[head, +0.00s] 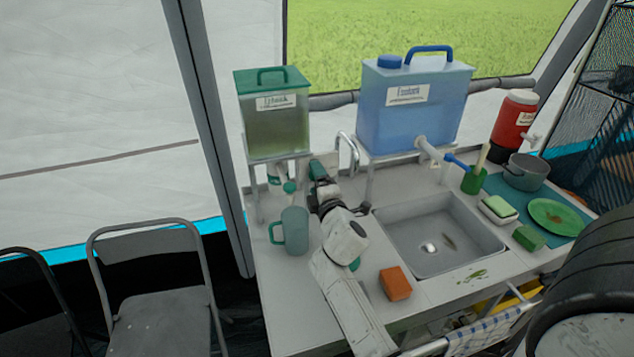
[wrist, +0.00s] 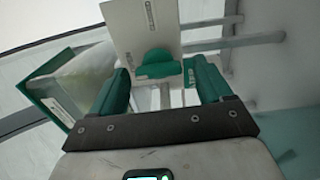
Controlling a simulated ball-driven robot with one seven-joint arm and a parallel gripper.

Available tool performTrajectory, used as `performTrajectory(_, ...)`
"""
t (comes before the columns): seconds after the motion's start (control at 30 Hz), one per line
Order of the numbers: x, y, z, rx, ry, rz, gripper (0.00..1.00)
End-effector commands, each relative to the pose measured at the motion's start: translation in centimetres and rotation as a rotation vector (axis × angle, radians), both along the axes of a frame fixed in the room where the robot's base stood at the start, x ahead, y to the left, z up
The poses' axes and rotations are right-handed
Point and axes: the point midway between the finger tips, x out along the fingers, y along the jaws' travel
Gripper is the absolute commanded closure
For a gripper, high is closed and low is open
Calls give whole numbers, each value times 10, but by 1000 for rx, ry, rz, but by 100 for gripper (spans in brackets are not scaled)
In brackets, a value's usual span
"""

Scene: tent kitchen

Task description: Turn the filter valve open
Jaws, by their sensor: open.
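A filter tank (head: 275,118) with a green lid and murky greenish contents stands on a metal stand at the back left of the counter. In the wrist view, a green rounded piece (wrist: 158,64), which looks like the valve handle, shows in front of a white panel (wrist: 143,22). My gripper (wrist: 160,72) is open, with its green fingers to either side of that piece; I cannot tell whether they touch it. In the head view my gripper (head: 320,168) is just right of the tank's lower edge, and the valve cannot be made out there.
A blue water tank (head: 413,108) with a spout stands right of my gripper. A teal mug (head: 294,230) stands left of my arm, an orange sponge (head: 395,284) to its right. The sink (head: 430,240) is farther right. Several dishes and a red jug (head: 513,120) occupy the right end.

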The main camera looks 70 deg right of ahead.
Motion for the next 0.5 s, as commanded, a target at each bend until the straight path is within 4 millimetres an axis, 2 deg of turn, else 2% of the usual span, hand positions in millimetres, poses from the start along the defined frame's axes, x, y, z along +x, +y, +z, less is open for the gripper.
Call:
performTrajectory(0.27,-4,4,0,-1,-1,0,21)
performTrajectory(0.5,-28,33,-4,0,1,2,21)
